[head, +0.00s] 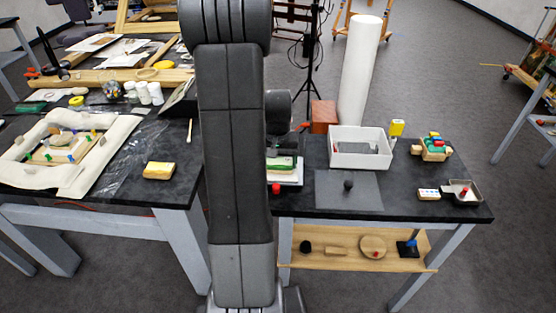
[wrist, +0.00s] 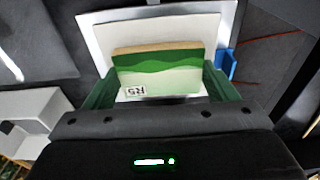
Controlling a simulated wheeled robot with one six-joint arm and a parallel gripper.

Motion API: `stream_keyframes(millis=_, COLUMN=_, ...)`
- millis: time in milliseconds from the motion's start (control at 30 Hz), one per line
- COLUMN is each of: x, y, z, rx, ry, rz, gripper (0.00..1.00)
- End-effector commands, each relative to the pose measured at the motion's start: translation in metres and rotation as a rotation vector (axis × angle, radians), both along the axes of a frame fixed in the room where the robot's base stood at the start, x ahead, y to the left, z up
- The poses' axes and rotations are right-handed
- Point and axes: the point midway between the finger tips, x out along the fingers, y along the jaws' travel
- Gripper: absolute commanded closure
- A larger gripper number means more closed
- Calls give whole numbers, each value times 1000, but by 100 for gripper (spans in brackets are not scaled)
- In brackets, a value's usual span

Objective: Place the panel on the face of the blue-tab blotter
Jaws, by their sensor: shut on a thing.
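My gripper (wrist: 162,86) is shut on the panel (wrist: 160,69), a thin block with a green and pale painted face, a wood-coloured edge and an "R5" label. The green fingers grip it at its two sides. Beyond it in the wrist view lies a white blotter (wrist: 107,40) with a blue tab (wrist: 226,64) at its right edge. The panel overlaps the blotter in this view; I cannot tell whether they touch. In the head view my arm hides most of this spot; a green piece (head: 282,163) shows above a white sheet edge.
A white tray (head: 361,162) and a grey mat (head: 335,199) with a dark knob (head: 348,186) lie right of the blotter. A red object (head: 276,188) shows beside my arm. A tall white roll (head: 359,75) stands behind. A yellow block (head: 159,170) is on the left table.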

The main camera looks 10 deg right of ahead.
Motion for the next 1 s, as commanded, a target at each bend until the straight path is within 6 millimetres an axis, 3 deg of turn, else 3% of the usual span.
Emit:
stream_keyframes(millis=67, x=0, y=0, z=-4, rx=0, ry=0, rz=0, gripper=43)
stream_keyframes(millis=100, x=0, y=0, z=-3, rx=0, ry=0, rz=0, gripper=15)
stream_keyframes(millis=200, x=0, y=0, z=-2, rx=0, ry=0, rz=0, gripper=0)
stream_keyframes(millis=567, x=0, y=0, z=8, rx=-1, ry=-4, rz=0, gripper=0)
stream_keyframes(millis=1000, x=-10, y=3, z=93, rx=0, ry=-5, rz=0, gripper=0)
